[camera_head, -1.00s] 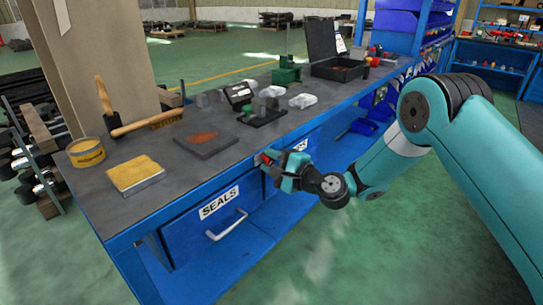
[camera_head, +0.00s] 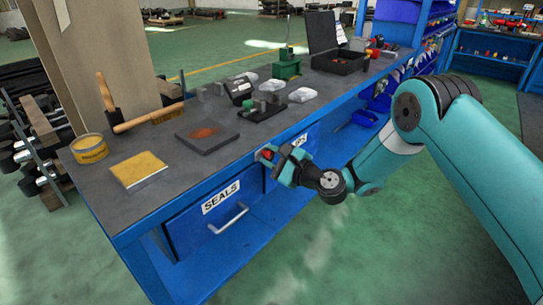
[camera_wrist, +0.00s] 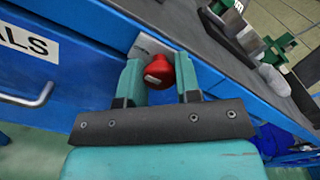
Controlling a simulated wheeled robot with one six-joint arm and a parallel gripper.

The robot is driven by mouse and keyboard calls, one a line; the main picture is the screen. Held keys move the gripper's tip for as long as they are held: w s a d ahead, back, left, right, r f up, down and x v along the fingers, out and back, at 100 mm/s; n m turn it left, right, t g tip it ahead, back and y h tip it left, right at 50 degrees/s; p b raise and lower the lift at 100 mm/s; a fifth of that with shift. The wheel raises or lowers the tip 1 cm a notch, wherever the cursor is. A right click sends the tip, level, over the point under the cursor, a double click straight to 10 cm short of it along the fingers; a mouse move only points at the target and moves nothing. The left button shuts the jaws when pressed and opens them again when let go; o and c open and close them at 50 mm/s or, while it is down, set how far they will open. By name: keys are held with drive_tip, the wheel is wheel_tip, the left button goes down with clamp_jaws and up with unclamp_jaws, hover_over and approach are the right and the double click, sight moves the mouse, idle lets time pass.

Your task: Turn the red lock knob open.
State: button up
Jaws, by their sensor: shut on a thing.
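The red lock knob (camera_wrist: 158,72) is on the blue bench front, on a pale metal plate (camera_wrist: 148,46), in the wrist view. A pale bar mark shows slanted on its face. My gripper (camera_wrist: 158,76) has one finger on each side of the knob and is shut on it. In the head view, the knob (camera_head: 267,154) shows as a small red spot at the tip of my gripper (camera_head: 275,160), just under the bench top edge. The gripper hides part of the plate and the drawer front behind it.
The drawer marked SEALS (camera_head: 207,222), with a bar handle (camera_head: 229,218), is left of my gripper. A second labelled drawer is partly hidden to the right. The bench top (camera_head: 160,210) carries a dark plate, a yellow pad, a hammer and a tin. Floor in front is clear.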

drive_tip(key=shift+f, duration=0.1)
drive_tip(key=o, duration=0.9)
drive_tip(key=shift+d, duration=0.15)
drive_tip(key=b+v, duration=1.7)
drive_tip(key=shift+s+d, duration=0.1)
drive_tip(key=shift+s, duration=0.05)
